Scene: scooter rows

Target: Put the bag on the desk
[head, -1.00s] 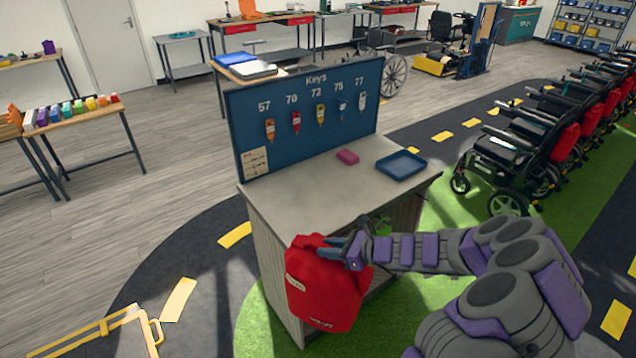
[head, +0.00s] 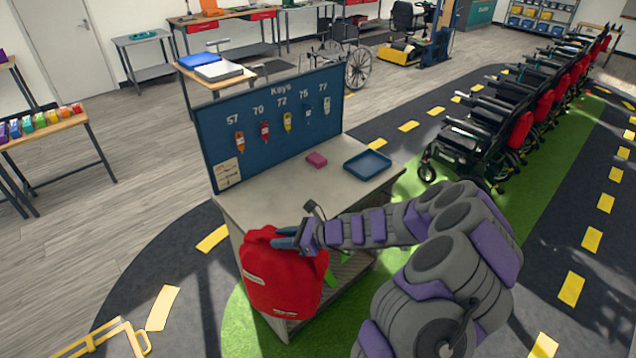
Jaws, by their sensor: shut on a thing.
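The red bag (head: 283,278) hangs from my gripper (head: 288,238), which is shut on its top. The bag is in front of the near side of the desk (head: 262,198), with its top near the height of the desk's front edge. I cannot tell whether the bag touches the desk. The desk has a grey top and a blue key board (head: 275,120) standing along its back. Part of the desk's front and lower shelf is hidden behind the bag and my arm.
A pink block (head: 316,160) and a blue tray (head: 367,164) lie on the desk; its left and front top is bare. Wheelchairs (head: 490,125) with red bags stand in a row at right. A yellow frame (head: 110,338) is at lower left.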

